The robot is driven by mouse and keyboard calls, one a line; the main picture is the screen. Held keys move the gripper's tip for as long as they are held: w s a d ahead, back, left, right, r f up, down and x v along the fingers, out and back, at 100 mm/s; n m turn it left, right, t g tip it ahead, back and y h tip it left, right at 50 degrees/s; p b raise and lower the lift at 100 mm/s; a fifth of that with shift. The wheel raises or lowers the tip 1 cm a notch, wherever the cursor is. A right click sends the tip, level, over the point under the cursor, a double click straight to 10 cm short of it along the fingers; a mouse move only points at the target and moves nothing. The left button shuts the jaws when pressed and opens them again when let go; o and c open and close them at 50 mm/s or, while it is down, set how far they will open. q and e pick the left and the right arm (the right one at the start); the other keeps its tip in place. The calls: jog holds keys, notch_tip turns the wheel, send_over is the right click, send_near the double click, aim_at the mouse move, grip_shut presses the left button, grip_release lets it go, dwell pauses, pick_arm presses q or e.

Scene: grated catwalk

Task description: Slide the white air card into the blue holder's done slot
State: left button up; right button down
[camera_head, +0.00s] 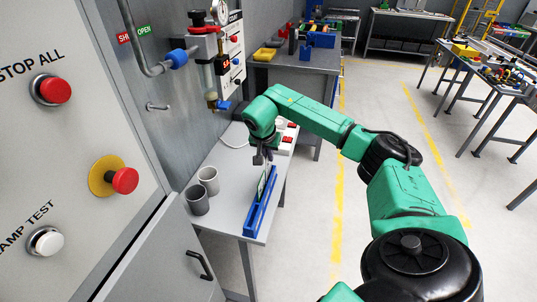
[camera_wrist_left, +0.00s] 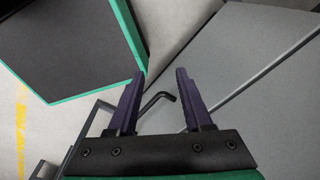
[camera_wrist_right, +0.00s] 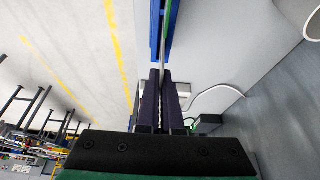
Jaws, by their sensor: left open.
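The blue holder (camera_head: 262,207) is a long narrow rail on the small grey table, near its right edge. The white air card (camera_head: 264,183) stands upright at the holder, a thin plate with a green part. I cannot tell which slot it is at or how deep it sits. My right gripper (camera_head: 262,158) is above the holder's far part. In the right wrist view, my right gripper (camera_wrist_right: 162,76) has its fingers nearly together on the card's thin edge (camera_wrist_right: 164,52), with the blue holder (camera_wrist_right: 154,25) beyond. My left gripper (camera_wrist_left: 160,76) is open and empty, away from the holder.
A light grey cup (camera_head: 208,180) and a darker grey cup (camera_head: 196,200) stand left of the holder. A white box with red switches (camera_head: 284,140) is at the table's far end. A panel with buttons (camera_head: 60,150) stands at the left.

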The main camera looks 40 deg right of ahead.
jog(key=shift+f+b, duration=0.7)
jog(key=shift+f, duration=0.6)
jog(key=c, duration=0.6)
grip_release()
jog(key=shift+r, duration=0.1)
notch_tip(320, 180, up, 8)
jog(key=p, duration=0.7)
